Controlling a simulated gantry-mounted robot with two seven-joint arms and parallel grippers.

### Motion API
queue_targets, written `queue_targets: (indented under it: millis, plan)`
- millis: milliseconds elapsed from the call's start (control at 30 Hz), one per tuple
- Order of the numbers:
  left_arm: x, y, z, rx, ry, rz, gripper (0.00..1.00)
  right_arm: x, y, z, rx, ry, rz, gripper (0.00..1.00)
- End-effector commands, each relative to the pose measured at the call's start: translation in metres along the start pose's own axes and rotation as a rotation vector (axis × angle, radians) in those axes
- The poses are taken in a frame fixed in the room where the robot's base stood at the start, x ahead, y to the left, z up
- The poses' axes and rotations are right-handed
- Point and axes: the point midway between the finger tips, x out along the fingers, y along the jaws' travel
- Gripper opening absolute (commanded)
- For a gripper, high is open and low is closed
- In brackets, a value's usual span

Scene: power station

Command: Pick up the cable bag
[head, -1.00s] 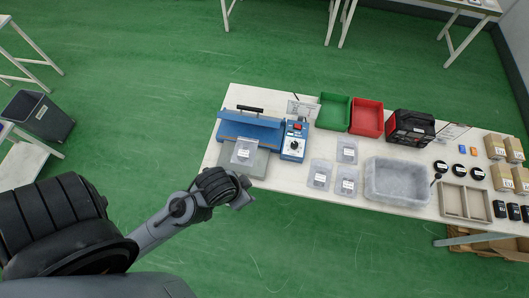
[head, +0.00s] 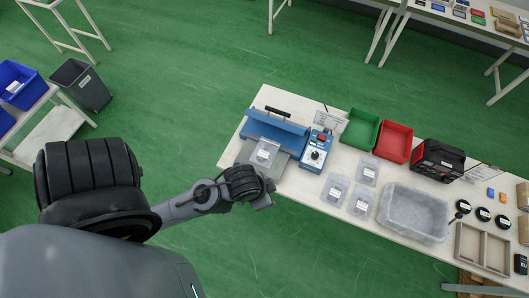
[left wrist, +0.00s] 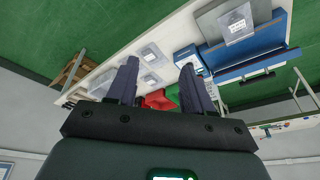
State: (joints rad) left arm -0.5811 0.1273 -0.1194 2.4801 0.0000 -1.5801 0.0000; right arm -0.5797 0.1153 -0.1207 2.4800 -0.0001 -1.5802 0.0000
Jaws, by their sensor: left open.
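A clear bag with a white label (head: 264,151) lies on the grey plate of the blue sealing machine (head: 278,130) at the table's left end. Its dark contents are too small to make out. It also shows near the top of the left wrist view (left wrist: 236,22). Similar labelled clear bags (head: 334,190) lie to the right of the machine. My left gripper (head: 264,199) is near the table's front edge, below and apart from the bag on the machine. In the left wrist view its two fingers (left wrist: 160,82) are spread with nothing between them. My right gripper is not in view.
A blue control box (head: 316,152) stands beside the machine. Green (head: 360,130) and red (head: 394,143) bins stand behind the loose bags. A clear tray (head: 413,212) and a divided wooden tray (head: 483,248) are farther right. The green floor in front of the table is clear.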

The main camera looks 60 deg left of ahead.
Motion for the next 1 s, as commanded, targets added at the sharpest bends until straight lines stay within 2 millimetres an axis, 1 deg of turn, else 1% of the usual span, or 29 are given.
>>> queue_targets:
  millis: [133,400,467,767,900,1000]
  plan:
    - [0.000,0.000,0.000,0.000,0.001,0.000,0.51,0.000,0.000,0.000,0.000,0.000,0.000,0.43]
    - [0.000,0.002,-0.001,-0.005,0.002,0.005,0.92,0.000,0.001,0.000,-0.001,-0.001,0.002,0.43]
    - [0.000,0.002,-0.001,-0.007,0.002,0.006,1.00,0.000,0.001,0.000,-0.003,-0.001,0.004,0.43]
    - [0.000,0.002,-0.005,-0.015,0.019,0.006,1.00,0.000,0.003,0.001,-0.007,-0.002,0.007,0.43]
    - [-0.001,0.004,-0.019,-0.006,0.098,0.007,1.00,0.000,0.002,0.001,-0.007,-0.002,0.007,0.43]
    - [0.008,0.009,-0.032,0.029,0.170,0.015,1.00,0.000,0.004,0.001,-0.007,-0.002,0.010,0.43]
